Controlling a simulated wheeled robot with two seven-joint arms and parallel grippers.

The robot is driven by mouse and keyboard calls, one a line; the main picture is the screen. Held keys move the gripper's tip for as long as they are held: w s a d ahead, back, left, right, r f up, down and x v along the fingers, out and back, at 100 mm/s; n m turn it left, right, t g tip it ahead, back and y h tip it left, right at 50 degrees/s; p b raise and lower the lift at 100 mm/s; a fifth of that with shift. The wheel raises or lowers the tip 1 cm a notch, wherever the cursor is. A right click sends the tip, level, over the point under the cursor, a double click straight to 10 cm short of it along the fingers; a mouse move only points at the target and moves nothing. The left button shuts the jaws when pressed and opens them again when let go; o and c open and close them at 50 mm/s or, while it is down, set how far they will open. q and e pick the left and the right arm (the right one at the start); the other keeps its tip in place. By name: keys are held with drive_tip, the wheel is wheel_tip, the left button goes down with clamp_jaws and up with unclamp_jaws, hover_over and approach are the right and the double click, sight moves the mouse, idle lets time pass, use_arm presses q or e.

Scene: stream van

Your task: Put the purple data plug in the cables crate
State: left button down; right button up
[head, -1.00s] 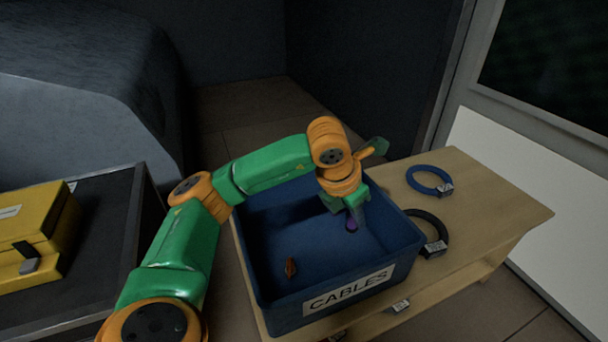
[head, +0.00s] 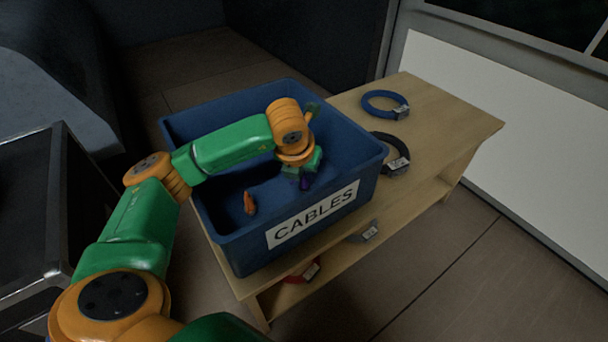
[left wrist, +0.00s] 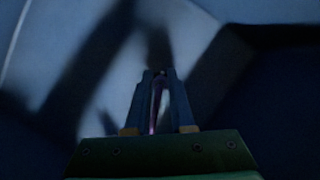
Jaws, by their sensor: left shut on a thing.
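The cables crate (head: 232,245) is a blue open box with a white CABLES label, standing on a wooden bench. My left gripper (head: 303,178) is inside the crate's opening, near the front right, pointing down. It is shut on the purple data plug (head: 305,184), whose lower part shows below the fingers. In the left wrist view the plug (left wrist: 155,105) is a thin purple shape between the fingers. Blue crate surfaces fill the view behind it. I cannot tell whether the plug touches the crate floor. My right gripper is not in view.
An orange item (head: 249,203) lies in the crate at the left. A blue cable coil (head: 379,94) and a black coil (head: 378,140) lie on the bench (head: 450,120) to the right. A red coil (head: 300,274) and a grey one (head: 362,232) sit on the shelf below.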

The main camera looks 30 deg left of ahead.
use_arm(q)
drive_tip(key=c, duration=0.8)
unclamp_jaws()
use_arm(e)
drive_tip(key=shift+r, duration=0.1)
use_arm(q)
drive_tip(key=shift+o, duration=0.2)
drive_tip(key=p+v, duration=0.4)
drive_tip(key=v, duration=0.8)
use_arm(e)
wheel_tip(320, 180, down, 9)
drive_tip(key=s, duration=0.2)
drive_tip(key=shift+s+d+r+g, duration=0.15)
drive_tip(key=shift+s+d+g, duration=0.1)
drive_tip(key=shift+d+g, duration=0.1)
use_arm(q)
drive_tip(key=shift+s+r, duration=0.1)
